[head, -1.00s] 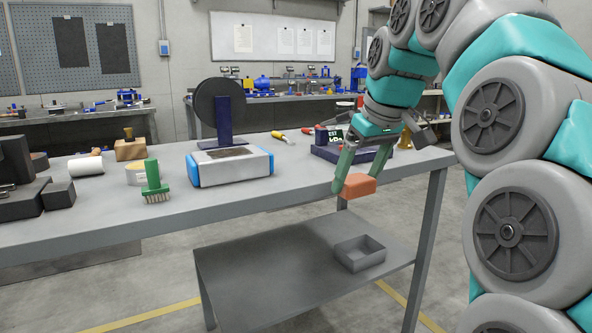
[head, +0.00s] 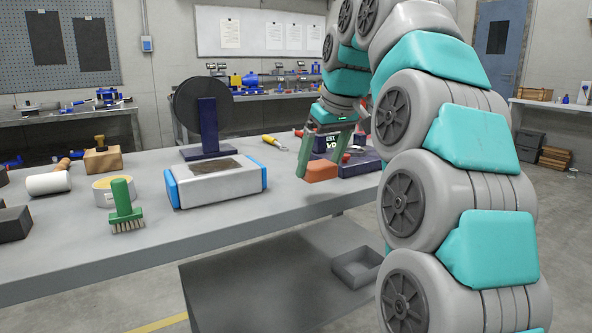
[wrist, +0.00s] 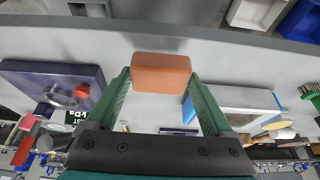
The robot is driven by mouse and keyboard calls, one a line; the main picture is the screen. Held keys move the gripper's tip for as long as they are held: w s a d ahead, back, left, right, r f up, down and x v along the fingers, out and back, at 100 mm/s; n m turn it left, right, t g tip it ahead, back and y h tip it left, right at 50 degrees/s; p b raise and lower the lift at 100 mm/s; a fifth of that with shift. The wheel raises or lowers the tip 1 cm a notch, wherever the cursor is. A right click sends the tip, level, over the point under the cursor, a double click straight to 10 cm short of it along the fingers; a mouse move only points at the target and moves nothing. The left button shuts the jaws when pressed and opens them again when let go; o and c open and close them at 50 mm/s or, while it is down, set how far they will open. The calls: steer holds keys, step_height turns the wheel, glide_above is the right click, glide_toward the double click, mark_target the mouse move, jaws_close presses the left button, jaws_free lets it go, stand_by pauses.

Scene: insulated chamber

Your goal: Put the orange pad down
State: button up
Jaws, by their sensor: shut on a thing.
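The orange pad (head: 321,171) is a small orange-red block with rounded edges. My gripper (head: 320,172) is shut on it near the front edge of the grey workbench (head: 270,207), to the right of the blue-ended box. The pad also shows in the wrist view (wrist: 161,74), between the two green fingers. I cannot tell whether the pad touches the bench top or hangs just above it.
A silver box with blue ends (head: 215,184) stands left of the pad. A dark navy block (head: 358,163) is at the right. A green brush (head: 123,205) stands farther left. A grey tray (head: 357,268) sits on the lower shelf. Bare bench top lies between box and pad.

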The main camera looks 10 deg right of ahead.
steer(key=p, duration=0.1)
glide_above(293, 186)
steer(key=s, duration=0.1)
steer(key=shift+s+d+f, duration=0.1)
steer(key=shift+d+f, duration=0.15)
steer(key=shift+f, duration=1.8)
steer(key=shift+f+b, duration=0.2)
steer(key=shift+b, duration=0.15)
steer(key=o, duration=1.2)
steer(key=shift+r, duration=0.2)
